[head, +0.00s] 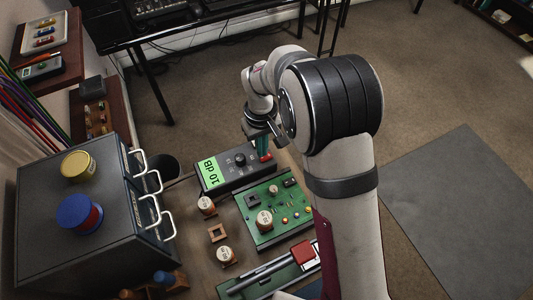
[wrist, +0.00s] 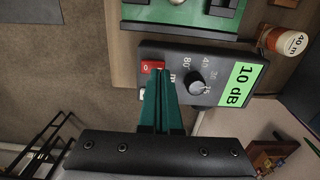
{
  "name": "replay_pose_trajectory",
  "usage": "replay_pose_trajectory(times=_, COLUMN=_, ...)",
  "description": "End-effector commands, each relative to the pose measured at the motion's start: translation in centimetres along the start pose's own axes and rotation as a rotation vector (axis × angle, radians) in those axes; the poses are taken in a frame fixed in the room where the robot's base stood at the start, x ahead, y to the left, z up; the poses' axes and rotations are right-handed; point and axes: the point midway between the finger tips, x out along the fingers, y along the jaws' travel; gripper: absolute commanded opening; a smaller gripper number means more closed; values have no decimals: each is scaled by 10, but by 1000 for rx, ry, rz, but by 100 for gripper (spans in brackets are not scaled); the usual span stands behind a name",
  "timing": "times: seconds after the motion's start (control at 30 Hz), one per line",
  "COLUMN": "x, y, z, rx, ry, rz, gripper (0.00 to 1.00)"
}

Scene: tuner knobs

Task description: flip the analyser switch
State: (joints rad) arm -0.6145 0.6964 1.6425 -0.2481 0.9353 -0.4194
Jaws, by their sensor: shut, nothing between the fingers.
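The analyser (head: 228,184) is a dark box with a lit green display reading 10 dB (head: 210,172) and a black knob (head: 240,159). In the wrist view the analyser (wrist: 215,58) shows the knob (wrist: 197,84) and the display (wrist: 240,84). Its red rocker switch (wrist: 152,66) sits at the end away from the display and also shows in the head view (head: 266,157). My gripper (wrist: 159,76) has teal fingers closed together, empty, right at the switch. The fingers cover part of the switch area; I cannot tell whether they touch it.
A green circuit board (head: 270,229) with parts on it lies in front of the analyser. Pale-topped cylinders (head: 206,205) stand beside it. A dark drawer cabinet (head: 101,225) with white handles is at left. Bare floor (head: 440,100) is open at right.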

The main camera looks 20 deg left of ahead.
Motion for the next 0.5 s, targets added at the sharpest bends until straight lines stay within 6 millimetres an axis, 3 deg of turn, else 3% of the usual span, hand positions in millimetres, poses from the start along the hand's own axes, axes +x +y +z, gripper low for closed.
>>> replay_pose_trajectory(times=0.5, x=-54, y=0, z=0, rx=2, ry=0, rz=-1, gripper=0)
